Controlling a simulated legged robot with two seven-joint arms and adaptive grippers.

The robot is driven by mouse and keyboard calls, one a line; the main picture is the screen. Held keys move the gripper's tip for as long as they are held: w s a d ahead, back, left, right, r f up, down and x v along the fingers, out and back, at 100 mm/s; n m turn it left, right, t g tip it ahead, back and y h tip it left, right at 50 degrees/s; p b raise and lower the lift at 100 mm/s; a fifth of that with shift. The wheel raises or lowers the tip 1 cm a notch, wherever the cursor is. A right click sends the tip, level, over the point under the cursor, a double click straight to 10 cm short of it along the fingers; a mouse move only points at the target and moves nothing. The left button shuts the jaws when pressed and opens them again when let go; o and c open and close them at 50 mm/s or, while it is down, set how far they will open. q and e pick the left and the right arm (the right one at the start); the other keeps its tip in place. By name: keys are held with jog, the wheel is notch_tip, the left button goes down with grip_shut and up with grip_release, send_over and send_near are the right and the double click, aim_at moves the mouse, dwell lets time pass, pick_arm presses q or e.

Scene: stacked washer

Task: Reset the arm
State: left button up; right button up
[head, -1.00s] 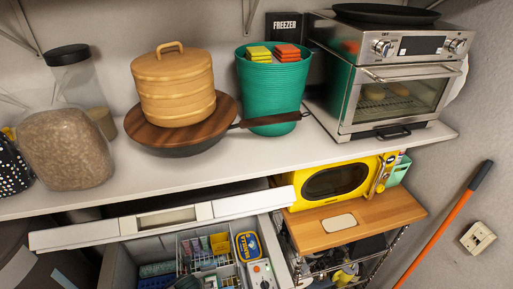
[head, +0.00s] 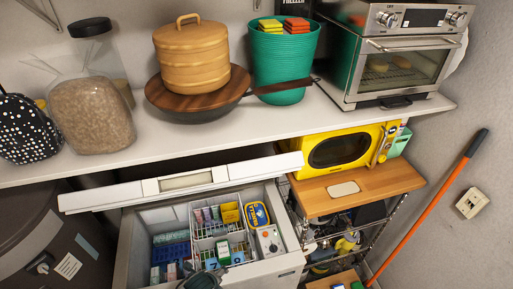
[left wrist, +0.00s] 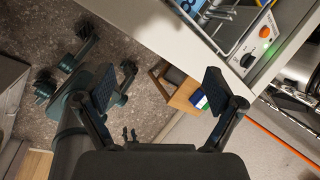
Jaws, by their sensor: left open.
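My left gripper (left wrist: 160,88) is open in the left wrist view, with its two dark fingers spread wide and nothing between them. It hangs beside the white freezer (left wrist: 185,35), whose control knob and green light show at the upper right. The floor lies below it. In the head view a dark shape at the bottom edge, in front of the freezer, may be part of my left gripper, but I cannot tell. My right gripper is in neither view.
The chest freezer's lid (head: 185,183) is raised, and baskets and packages show inside. Above it a white shelf (head: 120,165) holds a pot, pan, green bin and toaster oven. A yellow microwave (head: 345,151) stands on a wire rack at right.

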pick_arm(q)
jog(key=s+a+n+g, duration=0.1)
jog(key=s+a+n, duration=0.3)
jog(key=s+n, duration=0.6)
jog(key=s+a+n, duration=0.3)
jog(key=s+n, duration=0.3)
jog(key=n, duration=0.8)
jog(key=s+f+g+b, duration=0.25)
jog(key=f+b, duration=0.35)
jog(key=f, duration=2.7)
jog(key=s+a+f+b, duration=0.3)
jog(key=s+f+b, duration=0.1)
jog(key=s+f, duration=1.2)
jog(key=shift+a+f+m+y, duration=0.15)
jog(key=shift+f+m+y, duration=0.2)
jog(key=shift+f, duration=0.25)
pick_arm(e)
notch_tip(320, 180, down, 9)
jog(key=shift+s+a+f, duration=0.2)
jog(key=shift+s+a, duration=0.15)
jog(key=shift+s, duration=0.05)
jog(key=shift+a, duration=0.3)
